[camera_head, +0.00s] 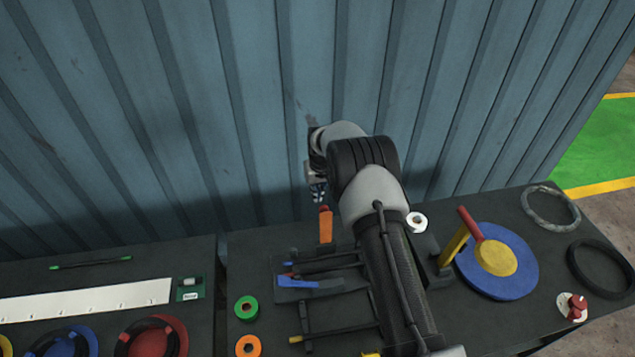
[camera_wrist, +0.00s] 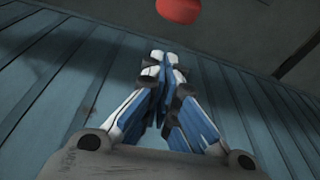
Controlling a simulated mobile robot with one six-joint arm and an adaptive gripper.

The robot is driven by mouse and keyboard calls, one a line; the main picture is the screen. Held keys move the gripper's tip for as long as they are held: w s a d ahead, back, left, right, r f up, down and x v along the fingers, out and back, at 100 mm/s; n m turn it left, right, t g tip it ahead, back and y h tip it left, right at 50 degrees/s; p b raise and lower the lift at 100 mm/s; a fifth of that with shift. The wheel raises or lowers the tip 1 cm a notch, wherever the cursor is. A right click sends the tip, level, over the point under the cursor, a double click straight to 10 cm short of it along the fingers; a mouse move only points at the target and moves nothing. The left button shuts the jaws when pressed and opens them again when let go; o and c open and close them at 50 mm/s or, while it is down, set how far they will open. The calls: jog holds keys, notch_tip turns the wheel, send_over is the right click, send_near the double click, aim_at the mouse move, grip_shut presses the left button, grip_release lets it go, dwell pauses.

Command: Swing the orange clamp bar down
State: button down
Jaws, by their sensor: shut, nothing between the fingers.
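The orange clamp bar (camera_head: 326,226) stands up at the back of the dark bench, close to the wall, with a darker red-orange top end. My gripper (camera_head: 319,196) is just above that top end in the head view; I cannot tell whether they touch. In the wrist view my gripper (camera_wrist: 164,62) has its blue and white fingers together with nothing between them. A round red end (camera_wrist: 180,10), seemingly the bar's knob, shows beyond the fingertips at the top edge, apart from them in the picture. My arm hides part of the bench right of the bar.
A blue disc (camera_head: 518,277) with a yellow centre and red handle lies at right, beside a yellow post (camera_head: 453,243). A blue-handled tool (camera_head: 312,283) lies in front of the bar. Green (camera_head: 246,308) and orange (camera_head: 249,346) rolls sit at front left. The corrugated wall (camera_head: 270,100) is close behind.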

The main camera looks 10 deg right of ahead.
jog(key=shift+s+d+r+p, duration=0.1)
jog(key=shift+s+r+p, duration=0.2)
jog(key=shift+s, duration=0.6)
jog(key=shift+s+d+r+p, duration=0.15)
jog(key=shift+s+r, duration=0.1)
jog(key=shift+s, duration=0.6)
jog(key=shift+s, duration=0.1)
